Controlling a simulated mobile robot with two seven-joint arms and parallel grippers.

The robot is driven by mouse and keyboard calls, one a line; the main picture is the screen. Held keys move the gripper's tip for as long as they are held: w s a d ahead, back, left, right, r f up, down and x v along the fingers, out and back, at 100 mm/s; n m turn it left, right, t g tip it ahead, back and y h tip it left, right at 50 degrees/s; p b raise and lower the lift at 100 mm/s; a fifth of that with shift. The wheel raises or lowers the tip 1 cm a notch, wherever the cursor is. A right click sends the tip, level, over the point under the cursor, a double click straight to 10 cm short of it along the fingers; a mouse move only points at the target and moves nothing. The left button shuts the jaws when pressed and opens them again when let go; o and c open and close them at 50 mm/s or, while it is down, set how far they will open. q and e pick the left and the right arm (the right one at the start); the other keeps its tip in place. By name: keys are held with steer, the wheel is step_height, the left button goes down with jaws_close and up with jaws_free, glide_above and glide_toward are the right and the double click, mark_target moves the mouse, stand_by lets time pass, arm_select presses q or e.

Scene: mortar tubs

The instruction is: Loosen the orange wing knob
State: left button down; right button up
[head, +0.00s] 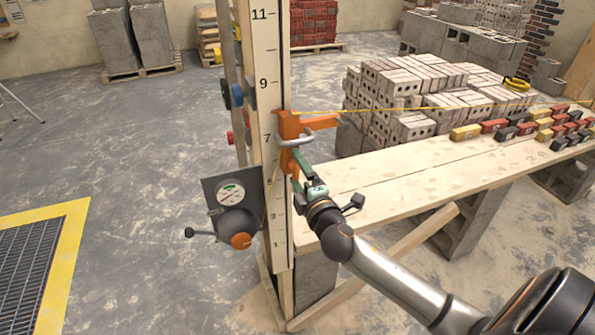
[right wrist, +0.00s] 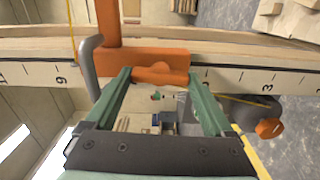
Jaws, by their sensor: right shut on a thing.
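The orange wing knob (right wrist: 157,74) shows in the right wrist view as an orange piece with a rounded hub, between my green fingertips. In the head view its orange (head: 287,160) shows low on the orange clamp, partly hidden by my gripper. The orange clamp (head: 289,126) sits on the upright numbered board (head: 272,200), with a grey curved handle (head: 297,139) in front. My right gripper (head: 297,167) comes in from the lower right and is shut on the knob. My left gripper is not in view.
A yellow line (head: 365,110) runs right from the clamp. A plank bench (head: 400,168) with coloured bricks stands right; stacked blocks (head: 400,125) are behind it.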

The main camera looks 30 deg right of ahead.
steer(key=shift+n, duration=0.4)
steer(key=o, duration=1.1)
steer(key=shift+b+v, duration=1.3)
steer(key=shift+v, duration=4.95)
